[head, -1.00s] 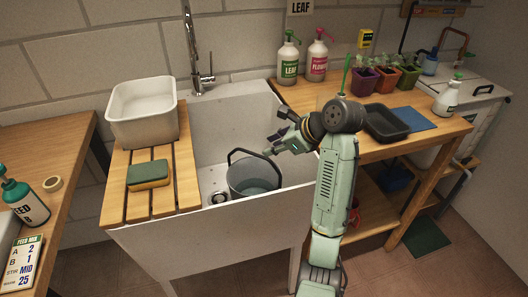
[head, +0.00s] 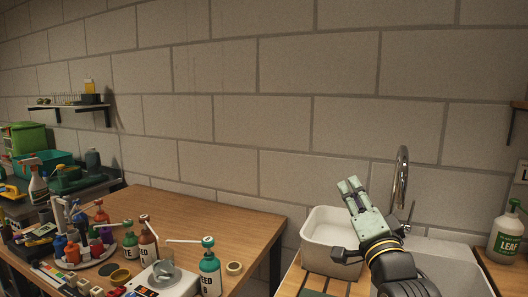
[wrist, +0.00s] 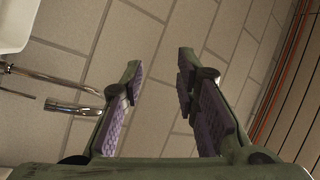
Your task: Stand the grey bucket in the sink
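The sink (head: 455,268) shows at the lower right of the head view, with only its far part in sight and my arm in front of it. The grey bucket is not in sight in either current view. My gripper (head: 348,186) is raised in front of the wall, above the white basin. In the wrist view my gripper (wrist: 160,85) has its fingers apart with nothing between them, only wall behind.
A white basin (head: 326,257) stands on the slatted board left of the sink. The tap (head: 401,180) rises close to my gripper's right. A wooden bench (head: 190,215) at left holds several bottles. A LEAF bottle (head: 507,232) stands at far right.

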